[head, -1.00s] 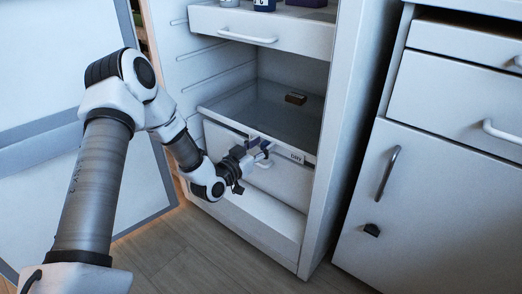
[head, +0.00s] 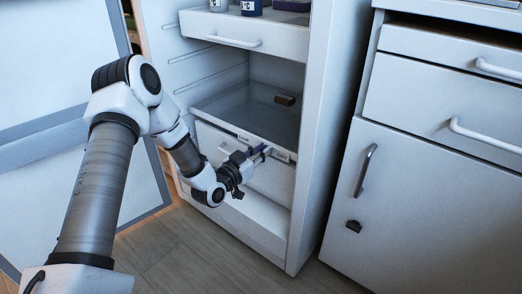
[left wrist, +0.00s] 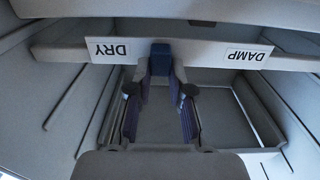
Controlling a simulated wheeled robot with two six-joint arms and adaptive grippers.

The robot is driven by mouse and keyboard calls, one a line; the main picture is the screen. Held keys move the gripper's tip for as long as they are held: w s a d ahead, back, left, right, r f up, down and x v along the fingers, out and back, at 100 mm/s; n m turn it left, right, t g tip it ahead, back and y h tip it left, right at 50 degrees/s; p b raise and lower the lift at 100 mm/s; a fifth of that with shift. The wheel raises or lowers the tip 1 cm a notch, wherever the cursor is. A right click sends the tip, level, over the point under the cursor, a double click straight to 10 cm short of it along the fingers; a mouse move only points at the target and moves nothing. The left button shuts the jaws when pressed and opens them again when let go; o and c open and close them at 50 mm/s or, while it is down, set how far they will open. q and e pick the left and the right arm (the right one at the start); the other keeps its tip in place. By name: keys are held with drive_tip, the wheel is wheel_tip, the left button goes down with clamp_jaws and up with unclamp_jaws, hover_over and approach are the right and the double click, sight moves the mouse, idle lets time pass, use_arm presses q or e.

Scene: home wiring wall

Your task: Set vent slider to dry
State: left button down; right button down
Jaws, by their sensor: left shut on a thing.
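The vent slider is a small blue block (left wrist: 160,56) on the shelf's front strip. In the left wrist view it sits between an upside-down DRY label (left wrist: 108,49) and a DAMP label (left wrist: 247,56), nearer DRY. My left gripper (left wrist: 160,78) is shut on the slider, its purple-padded fingers on either side. In the head view my left gripper (head: 262,152) is at the shelf's front strip, close to the right label (head: 281,156). The left label (head: 244,137) is farther off. The fingers partly hide the slider there. My right gripper is not in view.
A small brown block (head: 285,99) lies on the glass shelf (head: 240,103). A white drawer (head: 270,182) is below and another (head: 245,35) above. The open fridge door (head: 60,120) is at left, white cabinets (head: 430,190) at right.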

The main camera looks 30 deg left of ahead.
use_arm(q)
drive_tip(key=c, duration=1)
unclamp_jaws()
drive_tip(key=shift+c, duration=0.2)
drive_tip(key=shift+s, duration=0.1)
drive_tip(key=s, duration=1.1)
drive_tip(key=shift+s+a, duration=0.4)
